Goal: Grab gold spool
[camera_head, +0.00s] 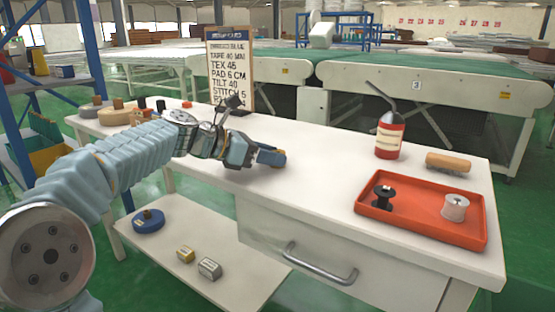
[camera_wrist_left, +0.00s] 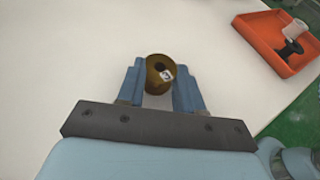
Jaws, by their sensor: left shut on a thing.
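The gold spool (camera_wrist_left: 155,68) shows in the left wrist view between the two blue fingers of my left gripper (camera_wrist_left: 160,85). A small pale label with a dark mark is on its end. The fingers are shut on it, one on each side. In the head view my left gripper (camera_head: 271,157) is over the middle of the white table (camera_head: 310,187); the spool is mostly hidden there by the fingers. I cannot tell whether the spool touches the table top. My right gripper is not in view.
An orange-red tray (camera_head: 418,222) at the table's right holds a black spool (camera_head: 383,196) and a pale spool (camera_head: 455,207). A lettered board (camera_head: 230,70) stands at the back. The table's front middle is clear.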

